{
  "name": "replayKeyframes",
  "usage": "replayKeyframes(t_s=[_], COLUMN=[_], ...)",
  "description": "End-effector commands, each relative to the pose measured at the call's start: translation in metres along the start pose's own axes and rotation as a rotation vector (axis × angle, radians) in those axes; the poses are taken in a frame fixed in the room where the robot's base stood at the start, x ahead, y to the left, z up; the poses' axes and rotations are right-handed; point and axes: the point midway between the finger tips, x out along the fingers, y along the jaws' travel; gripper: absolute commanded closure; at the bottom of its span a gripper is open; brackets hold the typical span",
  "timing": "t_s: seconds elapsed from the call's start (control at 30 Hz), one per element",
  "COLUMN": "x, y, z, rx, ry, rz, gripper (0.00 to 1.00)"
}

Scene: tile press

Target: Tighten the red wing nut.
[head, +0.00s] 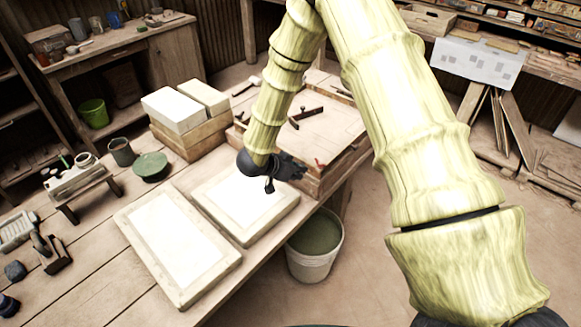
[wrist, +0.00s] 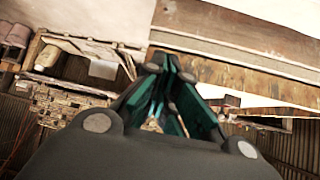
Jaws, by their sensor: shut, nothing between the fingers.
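My gripper (head: 292,170) is above the far end of a white framed panel on the workbench, beside the wooden press (head: 318,128). A small red piece (head: 320,163), which may be the red wing nut, shows at the near edge of the press, just right of my fingers. It is too small for its shape to be clear. In the wrist view my gripper's dark teal fingers (wrist: 168,75) are together with nothing held. I cannot make out the wing nut with certainty in that view.
Two white panels in frames, one of them the near-left panel (head: 178,245), lie on the bench. A bucket (head: 315,243) stands on the floor right of the bench.

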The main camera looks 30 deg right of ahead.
Motion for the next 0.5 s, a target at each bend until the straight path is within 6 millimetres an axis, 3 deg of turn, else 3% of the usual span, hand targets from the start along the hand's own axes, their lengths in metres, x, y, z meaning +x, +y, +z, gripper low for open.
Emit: replayKeyframes(t_s=[0.2, 0.5], x=[0.022, 0.036], y=[0.0, 0.0], z=[-0.018, -0.027], rx=[0.001, 0.001], ry=[0.0, -0.001], rz=[0.001, 0.0], gripper=[1.0, 1.0])
